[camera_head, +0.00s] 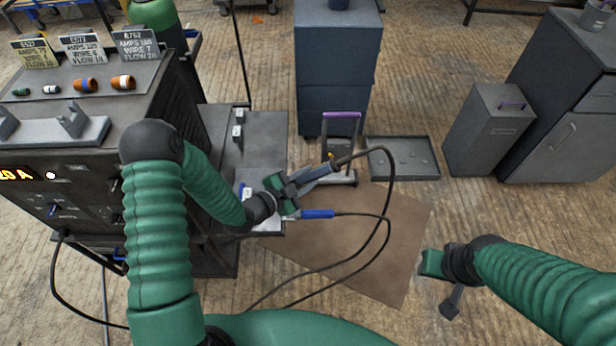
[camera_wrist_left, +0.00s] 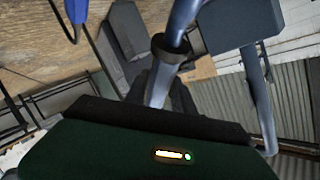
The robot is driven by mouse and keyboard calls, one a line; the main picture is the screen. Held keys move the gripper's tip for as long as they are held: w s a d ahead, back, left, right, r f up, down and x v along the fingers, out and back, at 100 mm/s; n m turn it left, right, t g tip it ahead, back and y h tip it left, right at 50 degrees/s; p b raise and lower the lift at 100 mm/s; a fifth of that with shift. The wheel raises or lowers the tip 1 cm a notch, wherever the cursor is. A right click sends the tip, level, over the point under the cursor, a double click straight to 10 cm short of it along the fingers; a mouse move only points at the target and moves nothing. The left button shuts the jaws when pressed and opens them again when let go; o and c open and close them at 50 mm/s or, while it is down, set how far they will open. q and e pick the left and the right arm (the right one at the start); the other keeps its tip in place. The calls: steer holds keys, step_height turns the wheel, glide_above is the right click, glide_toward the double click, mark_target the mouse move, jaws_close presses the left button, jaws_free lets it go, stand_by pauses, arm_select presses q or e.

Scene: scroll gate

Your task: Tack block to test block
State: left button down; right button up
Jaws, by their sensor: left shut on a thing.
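My left gripper (camera_head: 284,194) is shut on a grey-blue torch-like tool (camera_head: 322,171) above the right edge of the grey work table (camera_head: 265,130). In the left wrist view the tool's shaft (camera_wrist_left: 183,25) runs through a dark collar down to the gripper. Small grey blocks (camera_head: 238,131) stand on the table; another small pale block (camera_head: 246,192) is near the gripper. I cannot tell which is the test block. The tool's tip is hidden or too small to tell. My right gripper (camera_head: 440,264) is low at the right, apart from everything; its jaw state is unclear.
A blue-handled tool (camera_head: 318,214) with a cable lies beside the left gripper. Cables loop over the brown mat (camera_head: 375,235). The welding machine (camera_head: 75,150) stands left, with cards and cups on top. A shallow tray (camera_head: 403,142) and grey cabinets (camera_head: 335,60) stand behind.

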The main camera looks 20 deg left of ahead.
mark_target(332, 168)
arm_select(q)
steer(key=shift+a+f, duration=0.1)
steer(key=shift+a, duration=0.05)
steer(key=shift+s+a+f+b, duration=0.15)
steer(key=shift+a+f+b, duration=0.1)
steer(key=shift+a+b, duration=0.15)
stand_by(0.4)
steer(key=shift+d, duration=0.1)
stand_by(0.6)
steer(key=shift+w+d+r+p, duration=0.2)
steer(key=shift+d+r+p, duration=0.2)
steer(key=shift+d+r, duration=0.15)
steer(key=shift+w+d+r+p, duration=0.3)
steer(key=shift+d+r+p, duration=0.2)
steer(key=shift+d+r, duration=0.45)
steer(key=shift+w+d+r+p, duration=0.4)
steer(key=shift+d+r, duration=0.3)
steer(key=shift+d, duration=0.5)
steer(key=shift+w+d+r+p, duration=0.2)
steer(key=shift+d+r+p, duration=0.35)
steer(key=shift+d+r, duration=0.4)
steer(key=shift+d+f, duration=0.15)
steer(key=shift+f, duration=0.05)
